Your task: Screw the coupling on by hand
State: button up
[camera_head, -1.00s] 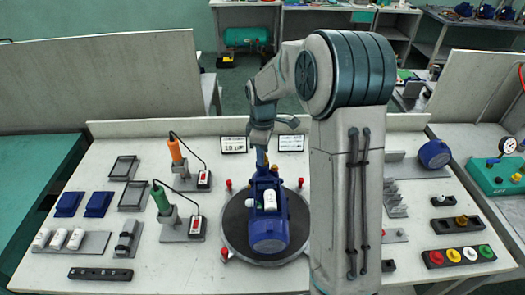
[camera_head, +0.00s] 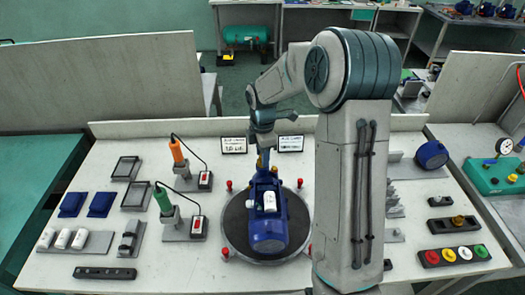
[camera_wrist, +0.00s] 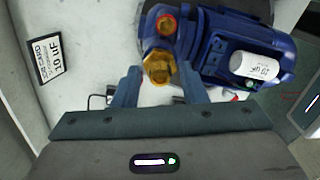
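The blue pump (camera_head: 268,225) lies on a round dark turntable (camera_head: 236,238) with a grey rim. In the wrist view the pump (camera_wrist: 215,30) has a white cylinder (camera_wrist: 253,67) on its body and a red-orange ringed port (camera_wrist: 166,24). A brass coupling (camera_wrist: 157,67) shows at the near end of the pump. My gripper (camera_wrist: 159,72) is at this end, with one finger on each side of the brass coupling. The gap between the fingertips looks about as wide as the coupling; whether they touch it, I cannot tell. The coupling's thread is hidden.
Small red-topped posts (camera_head: 229,185) stand around the turntable. Orange (camera_head: 178,150) and green (camera_head: 163,201) tools stand on holders at left. Two label cards (camera_head: 234,145) stand behind the pump. A button strip (camera_head: 453,255) lies at right. My arm hides part of the table right of the turntable.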

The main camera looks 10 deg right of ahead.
jog(key=shift+r+n+p, duration=0.1)
jog(key=shift+n+p, duration=0.55)
jog(key=shift+n, duration=0.25)
jog(key=shift+n+p, duration=0.3)
jog(key=shift+n, duration=0.5)
grip_shut()
jog(key=shift+f+m+b, duration=0.25)
jog(key=shift+m+b, duration=0.15)
jog(key=shift+m, duration=0.6)
jog(key=shift+r+m, duration=0.1)
jog(key=shift+m, duration=0.6)
